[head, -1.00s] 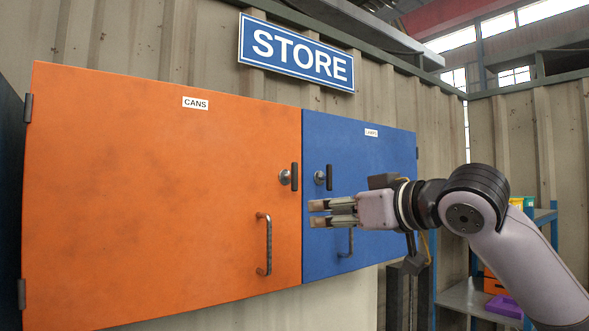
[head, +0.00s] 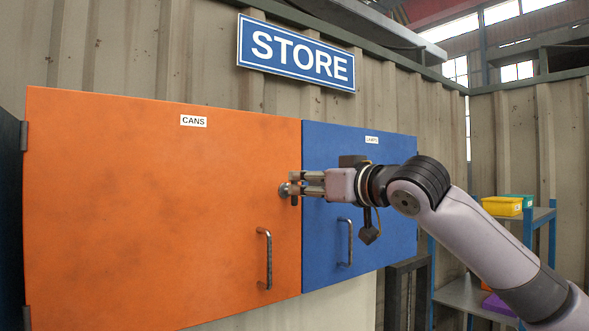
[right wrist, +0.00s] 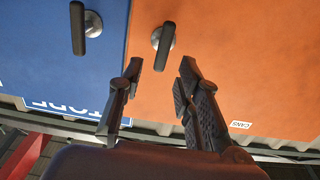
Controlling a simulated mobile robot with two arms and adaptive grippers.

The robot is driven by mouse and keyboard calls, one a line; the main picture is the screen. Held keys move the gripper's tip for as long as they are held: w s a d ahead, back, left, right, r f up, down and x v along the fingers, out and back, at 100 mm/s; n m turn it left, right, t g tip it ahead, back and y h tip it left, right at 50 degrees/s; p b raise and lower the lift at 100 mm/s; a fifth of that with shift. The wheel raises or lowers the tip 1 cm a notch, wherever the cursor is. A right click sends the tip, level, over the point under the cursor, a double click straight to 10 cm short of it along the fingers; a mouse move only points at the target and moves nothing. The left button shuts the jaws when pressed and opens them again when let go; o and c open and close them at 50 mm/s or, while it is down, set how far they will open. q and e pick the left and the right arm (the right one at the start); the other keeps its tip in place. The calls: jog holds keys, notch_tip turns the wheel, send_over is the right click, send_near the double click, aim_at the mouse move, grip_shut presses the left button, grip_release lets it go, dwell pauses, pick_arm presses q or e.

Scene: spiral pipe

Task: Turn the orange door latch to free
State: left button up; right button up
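The orange door (head: 150,220), labelled CANS, is flat and closed in the head view. Its latch (right wrist: 164,46), a dark bar on a round metal base, sits near the door's edge by the blue door. The bar looks about upright; the gripper partly covers it in the head view (head: 284,190). My right gripper (head: 292,184) is at the latch. In the right wrist view, its two fingers (right wrist: 160,72) are apart, and the bar's end shows between their tips. I cannot tell whether they touch it. My left gripper is not in view.
The blue door (head: 360,240) adjoins on the right; its own latch (right wrist: 80,28) is close by in the right wrist view. A bar handle (head: 265,258) stands out below the orange latch. A shelf (head: 470,296) with coloured bins stands at the right.

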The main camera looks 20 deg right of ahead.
aim_at(297, 183)
jog(key=p+x, duration=0.1)
jog(key=x, duration=0.4)
jog(key=shift+p, duration=0.35)
jog(key=shift+s, duration=0.1)
grip_shut()
